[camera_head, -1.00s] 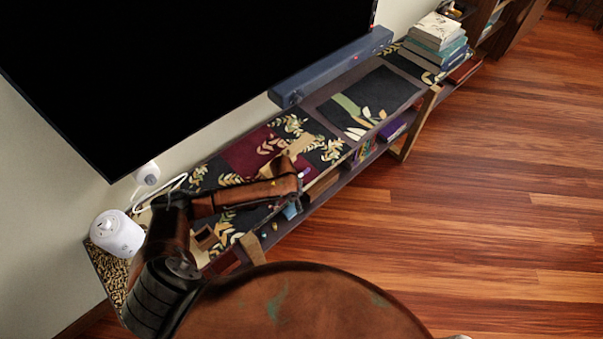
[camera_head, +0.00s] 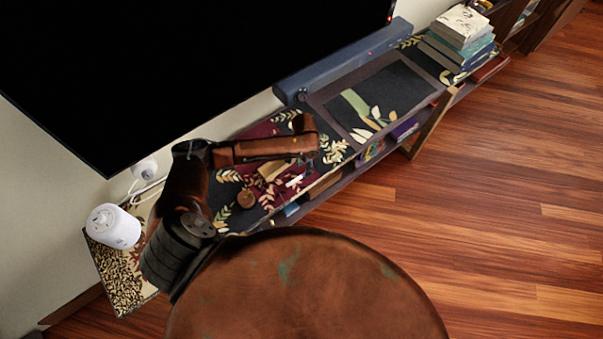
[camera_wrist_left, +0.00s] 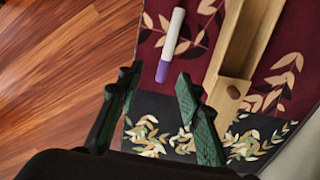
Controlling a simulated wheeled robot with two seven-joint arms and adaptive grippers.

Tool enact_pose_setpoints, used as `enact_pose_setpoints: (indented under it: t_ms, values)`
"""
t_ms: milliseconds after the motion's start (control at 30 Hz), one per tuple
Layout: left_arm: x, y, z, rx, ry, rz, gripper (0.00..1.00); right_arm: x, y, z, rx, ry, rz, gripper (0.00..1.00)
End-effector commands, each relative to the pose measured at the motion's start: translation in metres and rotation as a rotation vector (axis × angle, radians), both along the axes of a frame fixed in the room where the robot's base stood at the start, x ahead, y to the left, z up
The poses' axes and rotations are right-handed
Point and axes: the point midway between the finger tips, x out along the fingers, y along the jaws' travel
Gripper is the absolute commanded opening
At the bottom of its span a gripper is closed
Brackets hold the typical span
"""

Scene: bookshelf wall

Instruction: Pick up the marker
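The marker (camera_wrist_left: 170,45) is white with a purple cap and lies on the dark red, leaf-patterned shelf top in the left wrist view. A small whitish stick that looks like the marker (camera_head: 294,181) shows in the head view, just below my left forearm. My left gripper (camera_wrist_left: 158,80) is open and empty, its two green-black fingers spread. The purple cap end lies just beyond the fingertips, roughly between them. In the head view my left arm reaches over the shelf; its fingers are not clear there. My right gripper is not in view.
A wooden tray (camera_wrist_left: 231,75) lies close to the right of the marker in the wrist view. A white round device (camera_head: 113,228) stands at the shelf's left end. A book stack (camera_head: 460,40), a blue soundbar (camera_head: 345,60) and a large black screen (camera_head: 200,60) are behind.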

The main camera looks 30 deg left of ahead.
Motion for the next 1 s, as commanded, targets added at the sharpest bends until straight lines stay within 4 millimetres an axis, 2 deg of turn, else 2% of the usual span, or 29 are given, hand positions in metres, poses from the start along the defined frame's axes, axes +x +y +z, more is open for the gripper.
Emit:
enact_pose_setpoints:
  t_ms: [233, 500, 800, 1000]
  values:
    - [-0.003, 0.009, -0.028, 0.003, 0.002, 0.012, 0.33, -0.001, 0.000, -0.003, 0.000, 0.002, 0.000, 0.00]
    - [0.000, 0.011, -0.065, 0.002, 0.001, 0.009, 0.33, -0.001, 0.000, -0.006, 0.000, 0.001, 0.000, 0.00]
    - [0.001, 0.010, -0.069, 0.001, 0.001, 0.007, 0.33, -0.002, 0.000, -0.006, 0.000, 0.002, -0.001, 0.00]
    - [0.001, 0.010, -0.069, 0.001, 0.001, 0.007, 0.20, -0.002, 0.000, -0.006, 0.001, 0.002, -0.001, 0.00]
